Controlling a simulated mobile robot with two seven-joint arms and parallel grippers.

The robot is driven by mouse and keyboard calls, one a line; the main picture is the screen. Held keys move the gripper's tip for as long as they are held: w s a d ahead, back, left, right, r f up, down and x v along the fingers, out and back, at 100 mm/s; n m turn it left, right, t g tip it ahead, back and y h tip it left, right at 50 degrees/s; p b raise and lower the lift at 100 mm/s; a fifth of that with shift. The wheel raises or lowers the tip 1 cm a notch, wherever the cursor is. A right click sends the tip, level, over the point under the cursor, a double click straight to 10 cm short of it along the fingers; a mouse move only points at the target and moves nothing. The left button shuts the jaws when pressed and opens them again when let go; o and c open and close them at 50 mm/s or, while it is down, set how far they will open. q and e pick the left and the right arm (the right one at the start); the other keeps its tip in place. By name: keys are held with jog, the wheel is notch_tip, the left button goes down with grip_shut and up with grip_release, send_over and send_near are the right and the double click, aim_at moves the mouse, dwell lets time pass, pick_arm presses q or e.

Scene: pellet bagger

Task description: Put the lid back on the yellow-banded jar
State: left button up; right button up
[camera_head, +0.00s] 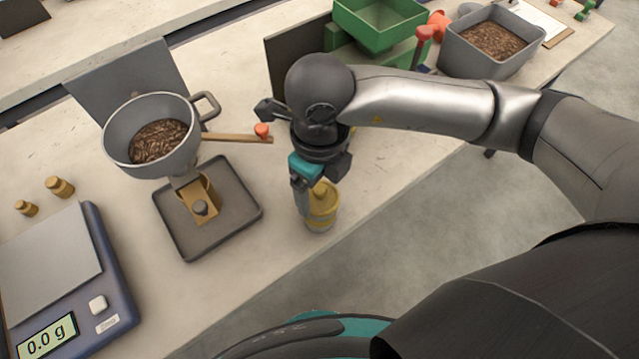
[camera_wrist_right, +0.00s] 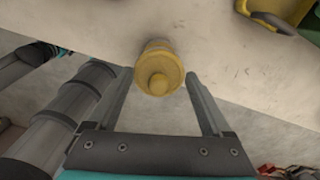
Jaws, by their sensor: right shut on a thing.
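The yellow-banded jar (camera_head: 319,222) stands upright near the front edge of the bench, below my right gripper (camera_head: 312,196). The yellow lid (camera_head: 324,197), round with a raised knob, is at the jar's mouth. In the right wrist view the lid (camera_wrist_right: 160,76) shows between the tips of my right gripper (camera_wrist_right: 160,80), knob toward the camera. My right gripper is shut on the lid. The lid hides the jar's rim, so I cannot tell whether it is seated or slightly above.
Left of the jar are a dark tray (camera_head: 238,168) and a grey hopper (camera_head: 112,150) with brown pellets. A scale (camera_head: 98,262) reads 0.0 g at lower left. A green bin (camera_head: 395,38) and a grey pellet tub (camera_head: 478,66) stand at the back.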

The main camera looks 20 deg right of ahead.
dwell(0.4)
jog(key=o, duration=1.2)
jog(key=shift+r+p, duration=2.4)
jog(key=shift+r, duration=1.1)
grip_shut()
